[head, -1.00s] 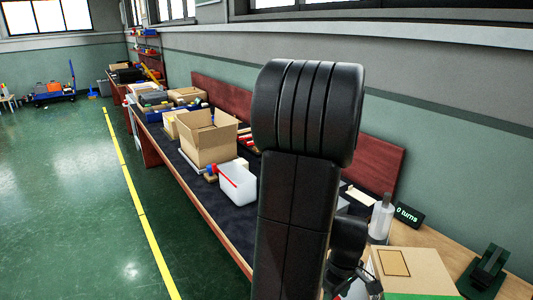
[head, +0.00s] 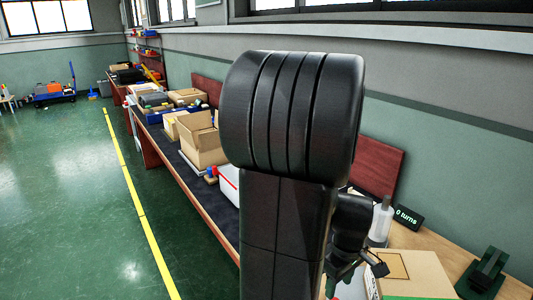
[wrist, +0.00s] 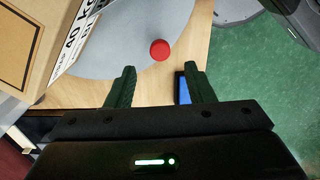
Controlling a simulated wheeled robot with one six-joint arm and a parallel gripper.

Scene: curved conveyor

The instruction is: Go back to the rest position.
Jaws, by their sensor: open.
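My gripper (wrist: 159,75) is open and empty in the wrist view, its two dark green fingers apart. A round red piece (wrist: 160,50) shows beyond the fingertips, over a grey curved surface (wrist: 120,62). In the head view my large black arm stands in the middle and hides most of what is behind it. Only a small part of the wrist end shows to its right, near the cardboard box, and the fingers cannot be made out there.
A cardboard box (head: 415,275) stands at the lower right; it also fills the wrist view's upper left (wrist: 35,40). Near it are a bottle (head: 380,222), a "0 turns" display (head: 408,216) and a dark green stand (head: 485,272). An open carton (head: 203,150) sits on the long bench. Green floor (head: 65,200) is clear at left.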

